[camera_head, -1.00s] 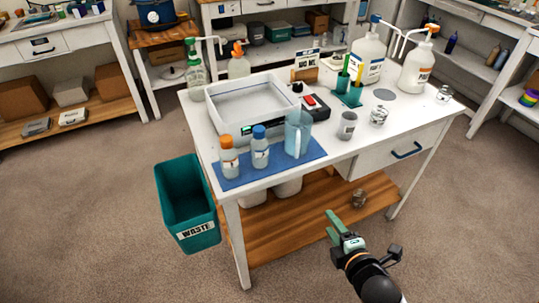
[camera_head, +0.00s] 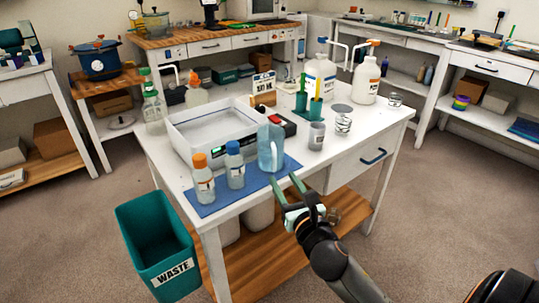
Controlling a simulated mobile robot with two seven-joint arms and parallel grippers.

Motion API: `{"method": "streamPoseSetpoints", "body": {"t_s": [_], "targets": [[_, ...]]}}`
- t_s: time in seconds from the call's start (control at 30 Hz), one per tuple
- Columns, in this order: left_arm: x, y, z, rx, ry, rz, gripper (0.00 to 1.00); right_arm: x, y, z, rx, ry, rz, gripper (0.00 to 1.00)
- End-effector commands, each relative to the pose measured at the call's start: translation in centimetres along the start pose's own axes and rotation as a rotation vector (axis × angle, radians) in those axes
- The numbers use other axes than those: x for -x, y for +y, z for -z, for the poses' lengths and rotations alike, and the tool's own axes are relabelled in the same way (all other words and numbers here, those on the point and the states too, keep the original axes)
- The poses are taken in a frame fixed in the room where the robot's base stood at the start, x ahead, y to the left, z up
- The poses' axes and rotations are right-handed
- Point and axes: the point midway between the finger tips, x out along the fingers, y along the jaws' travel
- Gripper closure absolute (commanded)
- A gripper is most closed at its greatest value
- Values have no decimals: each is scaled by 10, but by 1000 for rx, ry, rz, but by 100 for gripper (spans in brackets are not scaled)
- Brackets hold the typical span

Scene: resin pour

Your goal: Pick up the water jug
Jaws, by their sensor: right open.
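The water jug (camera_head: 269,147) is a translucent blue jug with a handle. It stands upright on the blue mat (camera_head: 218,204) at the front edge of the white table, right of two small bottles. My right gripper (camera_head: 286,184) is open and empty, with its green fingers just in front of the table edge, below and slightly right of the jug. It looks apart from the jug, though the exact gap is hard to judge. My left gripper is not in view.
An orange-capped bottle (camera_head: 203,178) and a blue-capped bottle (camera_head: 234,165) stand left of the jug. A white tray-like device (camera_head: 207,127) is behind. A grey cup (camera_head: 316,136) and pump bottles (camera_head: 320,72) stand to the right. A teal waste bin (camera_head: 158,245) is on the floor.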

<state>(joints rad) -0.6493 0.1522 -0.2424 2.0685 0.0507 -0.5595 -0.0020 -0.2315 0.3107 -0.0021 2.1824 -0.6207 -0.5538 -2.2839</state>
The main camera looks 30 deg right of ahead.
Motion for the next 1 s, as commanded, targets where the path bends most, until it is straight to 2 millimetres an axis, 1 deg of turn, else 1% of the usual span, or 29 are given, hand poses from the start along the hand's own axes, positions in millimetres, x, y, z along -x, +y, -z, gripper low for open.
{"method": "streamPoseSetpoints", "body": {"t_s": [0.03,0.1,0.37,0.6,0.7,0.8,1.0], "targets": [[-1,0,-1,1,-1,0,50,-8,0,0,-1,-2,0,51],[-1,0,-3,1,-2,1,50,-16,0,0,0,-1,0,51],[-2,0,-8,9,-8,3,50,-31,0,2,-3,1,0,51],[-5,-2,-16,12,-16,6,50,-64,0,5,-4,0,0,51],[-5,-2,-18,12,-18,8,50,-72,0,5,-4,1,-1,51],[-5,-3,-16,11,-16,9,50,-76,0,5,-3,2,-1,51],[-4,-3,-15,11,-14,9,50,-76,0,5,-3,2,-1,52]]}}
